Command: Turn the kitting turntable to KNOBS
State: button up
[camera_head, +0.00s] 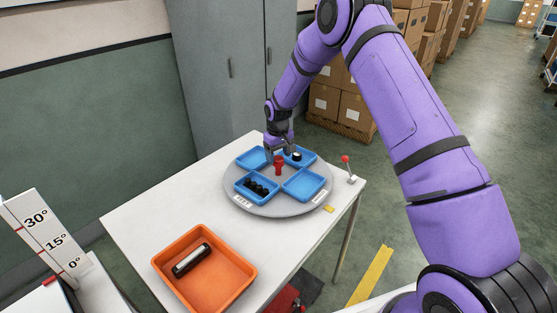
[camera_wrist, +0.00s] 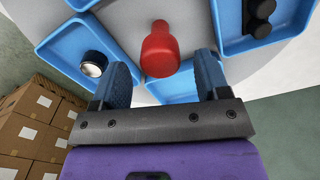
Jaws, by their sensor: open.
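The kitting turntable (camera_head: 270,205) is a round grey disc on the white table, with several blue trays on it. A red handle (camera_head: 278,165) stands at its centre; it also shows in the wrist view (camera_wrist: 159,50). The front-left tray (camera_head: 243,194) holds several black pieces. The back-right tray (camera_head: 306,161) holds a black and white round part (camera_wrist: 93,64). White labels (camera_head: 243,201) sit on the rim, their text too small to read. A yellow mark (camera_head: 328,209) lies beside the disc. My gripper (camera_wrist: 165,80) is open, its fingers near the red handle, not closed on it.
An orange bin (camera_head: 211,297) with a black and silver part stands at the table's front left. A small lever with a red knob (camera_head: 347,165) stands at the table's right edge. Grey cabinets (camera_head: 210,80) and stacked cartons (camera_head: 340,105) are behind the table.

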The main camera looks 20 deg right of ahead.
jog(key=shift+f, duration=1.2)
jog(key=shift+c, duration=0.5)
grip_shut()
jog(key=c, duration=1.2)
grip_release()
